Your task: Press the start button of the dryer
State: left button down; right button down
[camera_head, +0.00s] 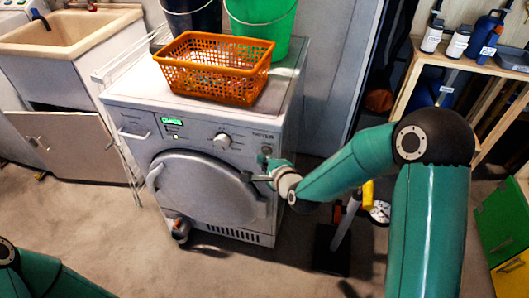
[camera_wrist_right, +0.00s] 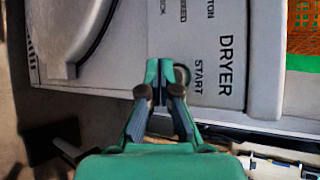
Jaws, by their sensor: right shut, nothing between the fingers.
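The white dryer (camera_head: 125,106) stands in the middle of the head view, with a lit green display (camera_head: 172,121), a dial (camera_head: 222,141) and a round grey door (camera_head: 205,187). My right gripper (camera_head: 263,169) is at the right end of its front panel. In the right wrist view the dryer panel (camera_wrist_right: 213,30) carries the words DRYER and START. A round start button (camera_wrist_right: 184,72) shows partly beside my right gripper's fingertips (camera_wrist_right: 160,68), which are together and empty. The fingertips hide part of it; I cannot tell whether they touch it. My left gripper is out of view.
An orange basket (camera_head: 213,66) sits on the dryer, with a green bucket (camera_head: 262,22) and a dark bucket (camera_head: 192,20) behind. A sink cabinet (camera_head: 70,150) stands left and a wooden shelf (camera_head: 410,85) right. Open floor (camera_head: 95,225) lies in front.

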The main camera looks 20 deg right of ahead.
dwell(0.8)
jog(key=shift+w+d+b, duration=0.2)
jog(key=shift+w+b, duration=0.05)
jog(key=shift+b, duration=0.15)
jog(key=shift+w+d+b, duration=0.25)
jog(key=shift+w+b, duration=0.05)
jog(key=shift+w, duration=0.05)
dwell(0.5)
dwell(0.4)
jog(key=shift+s+a+b, duration=0.4)
jog(key=shift+s+a, duration=0.1)
jog(key=shift+s, duration=0.2)
